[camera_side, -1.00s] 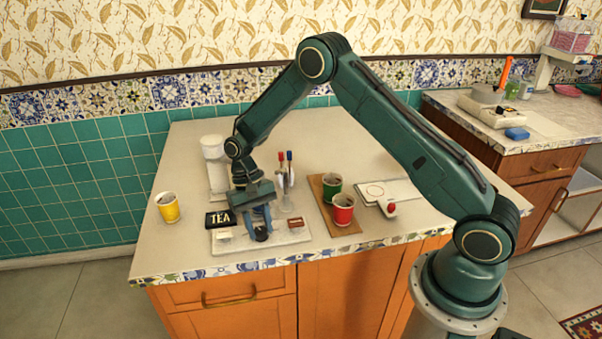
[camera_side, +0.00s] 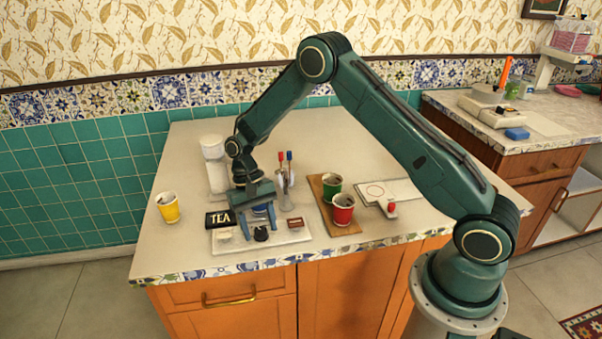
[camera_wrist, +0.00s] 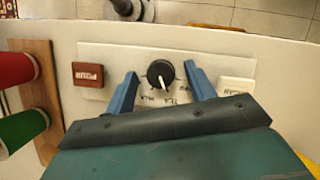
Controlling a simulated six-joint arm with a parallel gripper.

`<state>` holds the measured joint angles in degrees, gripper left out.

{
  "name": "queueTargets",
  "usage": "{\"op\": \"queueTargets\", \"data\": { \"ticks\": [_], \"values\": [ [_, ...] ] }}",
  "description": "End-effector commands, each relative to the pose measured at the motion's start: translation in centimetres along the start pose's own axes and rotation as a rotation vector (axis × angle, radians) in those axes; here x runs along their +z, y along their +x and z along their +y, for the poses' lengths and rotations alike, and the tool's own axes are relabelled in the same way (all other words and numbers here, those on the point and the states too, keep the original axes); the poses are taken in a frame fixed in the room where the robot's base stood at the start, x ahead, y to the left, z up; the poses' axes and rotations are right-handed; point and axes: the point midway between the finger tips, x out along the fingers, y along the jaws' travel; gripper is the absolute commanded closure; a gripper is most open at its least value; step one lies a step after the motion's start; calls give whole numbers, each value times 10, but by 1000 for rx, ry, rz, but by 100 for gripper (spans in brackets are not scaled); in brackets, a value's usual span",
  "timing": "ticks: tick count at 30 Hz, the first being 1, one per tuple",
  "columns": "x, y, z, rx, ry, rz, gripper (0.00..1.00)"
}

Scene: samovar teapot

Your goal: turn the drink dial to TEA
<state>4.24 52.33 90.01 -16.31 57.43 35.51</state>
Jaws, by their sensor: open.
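The black drink dial (camera_wrist: 160,73) sits on a pale panel (camera_wrist: 110,60), and it also shows in the side view (camera_side: 261,234). Its white pointer mark points toward the lower edge of the wrist view, slightly right. Small labels lie below the dial, TEA among them; they are blurred and partly covered by my gripper, so I cannot tell exactly which one the mark meets. My gripper (camera_wrist: 159,70) is open, with one blue finger on each side of the dial and a visible gap to both.
A brown block (camera_wrist: 88,74) and a white block (camera_wrist: 237,91) flank the dial. Green (camera_side: 332,186) and red (camera_side: 343,208) cups stand on a wooden board right of the panel. A yellow cup (camera_side: 168,207) stands left. Red- and blue-topped items are behind my gripper.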

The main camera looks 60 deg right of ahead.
Motion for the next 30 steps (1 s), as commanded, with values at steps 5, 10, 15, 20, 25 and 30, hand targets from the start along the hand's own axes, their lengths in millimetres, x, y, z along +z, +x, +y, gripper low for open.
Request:
{"op": "queueTargets", "data": {
  "ticks": [5, 10, 15, 20, 25, 30],
  "values": [
    [0, -10, 0, -1, 1, 2, 46],
    [0, -29, 0, -2, 0, 4, 46],
    [-1, -56, 0, -3, 0, 5, 46],
    [-1, -84, 0, -2, 0, 5, 46],
    [-1, -111, 0, -3, 0, 6, 46],
    [0, -123, 0, -4, 0, 0, 46]
  ]
}}
